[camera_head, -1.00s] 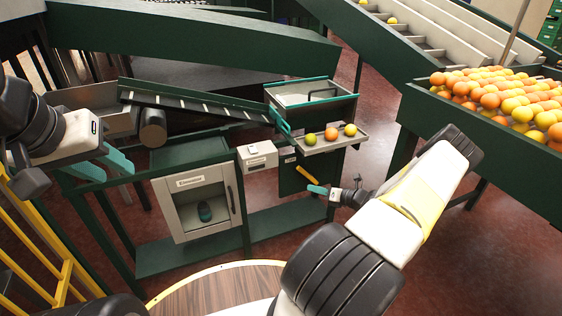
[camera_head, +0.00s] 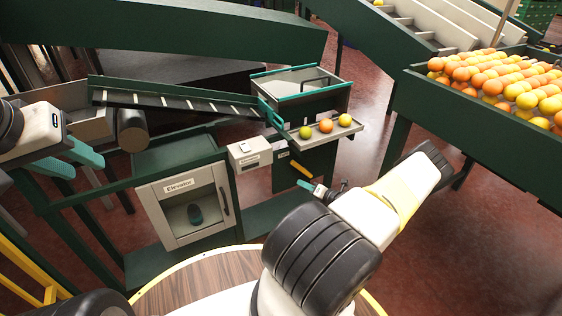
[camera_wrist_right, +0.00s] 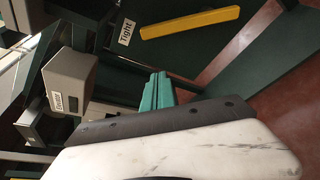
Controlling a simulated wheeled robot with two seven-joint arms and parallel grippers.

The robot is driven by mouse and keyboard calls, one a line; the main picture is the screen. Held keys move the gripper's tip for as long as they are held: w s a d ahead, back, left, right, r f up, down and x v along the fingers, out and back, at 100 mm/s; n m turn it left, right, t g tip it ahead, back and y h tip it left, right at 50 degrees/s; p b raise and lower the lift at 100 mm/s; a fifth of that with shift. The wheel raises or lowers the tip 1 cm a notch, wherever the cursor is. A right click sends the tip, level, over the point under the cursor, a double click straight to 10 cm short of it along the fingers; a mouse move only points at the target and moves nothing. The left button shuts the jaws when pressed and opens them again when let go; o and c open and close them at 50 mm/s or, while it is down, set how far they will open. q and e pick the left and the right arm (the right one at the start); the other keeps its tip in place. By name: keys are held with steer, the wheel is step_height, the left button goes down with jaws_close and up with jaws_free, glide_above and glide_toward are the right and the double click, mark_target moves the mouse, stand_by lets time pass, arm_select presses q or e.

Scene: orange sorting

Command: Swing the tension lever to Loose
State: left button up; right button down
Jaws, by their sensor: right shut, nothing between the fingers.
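The tension lever (camera_head: 301,170) is a yellow bar on the dark green panel below the fruit tray. It shows larger at the top of the right wrist view (camera_wrist_right: 190,23), with a "Tight" label (camera_wrist_right: 127,32) by its left end. No "Loose" label is readable. My right gripper (camera_head: 305,186) is shut and empty, just below the lever in the head view. Its teal fingers (camera_wrist_right: 158,92) lie together in the wrist view, apart from the lever in the picture. My left gripper (camera_head: 69,161) is open and empty at the far left.
A grey box (camera_head: 250,154) is left of the lever, beside the elevator cabinet (camera_head: 222,205). The fruit tray (camera_head: 325,143) holds three fruits above the lever. A large bin of oranges (camera_head: 465,116) stands at right. Red floor (camera_head: 470,240) is clear at lower right.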

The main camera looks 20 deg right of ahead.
mark_target(302, 170)
steer(key=w, duration=0.8)
steer(key=shift+w+r, duration=0.3)
steer(key=shift+r, duration=0.05)
steer(key=shift+d, duration=0.1)
